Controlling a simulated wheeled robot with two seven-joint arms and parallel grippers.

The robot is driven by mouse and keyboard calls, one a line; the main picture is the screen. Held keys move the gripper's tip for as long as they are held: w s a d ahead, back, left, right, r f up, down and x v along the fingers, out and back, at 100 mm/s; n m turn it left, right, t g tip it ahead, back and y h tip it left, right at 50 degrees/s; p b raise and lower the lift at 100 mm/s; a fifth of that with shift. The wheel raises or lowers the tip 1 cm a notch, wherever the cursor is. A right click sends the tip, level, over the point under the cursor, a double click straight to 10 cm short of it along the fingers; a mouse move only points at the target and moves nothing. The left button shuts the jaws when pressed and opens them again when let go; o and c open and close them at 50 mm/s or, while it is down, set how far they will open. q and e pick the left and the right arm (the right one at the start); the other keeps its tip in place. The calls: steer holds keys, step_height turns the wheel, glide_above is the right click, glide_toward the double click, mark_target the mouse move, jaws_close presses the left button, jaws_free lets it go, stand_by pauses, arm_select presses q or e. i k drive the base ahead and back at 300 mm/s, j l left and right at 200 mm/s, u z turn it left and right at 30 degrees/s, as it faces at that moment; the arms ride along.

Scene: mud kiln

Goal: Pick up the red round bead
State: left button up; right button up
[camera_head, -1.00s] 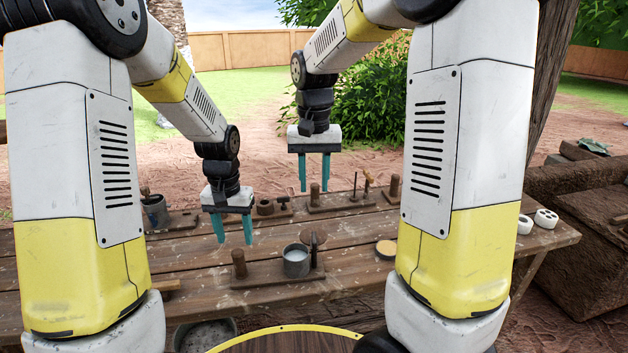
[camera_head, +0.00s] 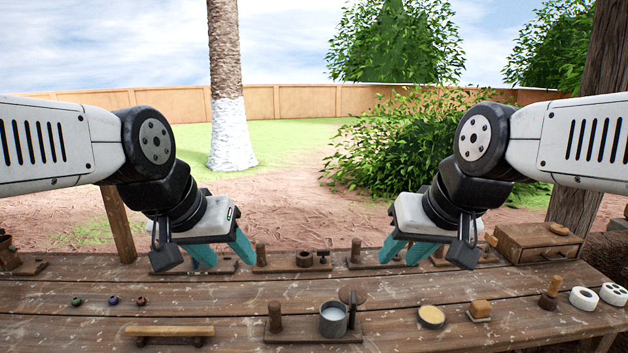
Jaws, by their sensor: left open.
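Three small round beads lie in a row on the left part of the wooden table (camera_head: 230,303). The red bead (camera_head: 141,301) is the rightmost, with a dark blue or purple bead (camera_head: 113,300) and a green bead (camera_head: 77,301) to its left. My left gripper (camera_head: 224,254) is open and empty, above the table, to the right of and beyond the red bead. My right gripper (camera_head: 406,252) is also open and empty, far to the right of the beads, above the table's back part. Nothing hides the red bead.
A small wooden rack (camera_head: 170,331) lies in front of the beads. A metal cup (camera_head: 333,319) stands on a board with wooden posts at front middle. A yellow-topped dish (camera_head: 431,317), a wooden box (camera_head: 537,243) and white rings (camera_head: 583,298) are at right. Wooden stands line the back.

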mark_target(141, 301)
steer(key=u, duration=1.4)
steer(key=i+j+z, duration=0.35)
steer(key=j, duration=0.2)
steer(key=i+j+z, duration=0.15)
steer(key=j, duration=0.15)
steer(key=i+j+z, duration=0.2)
steer(key=j, duration=0.15)
steer(key=k+l, duration=0.05)
steer(key=k, duration=0.05)
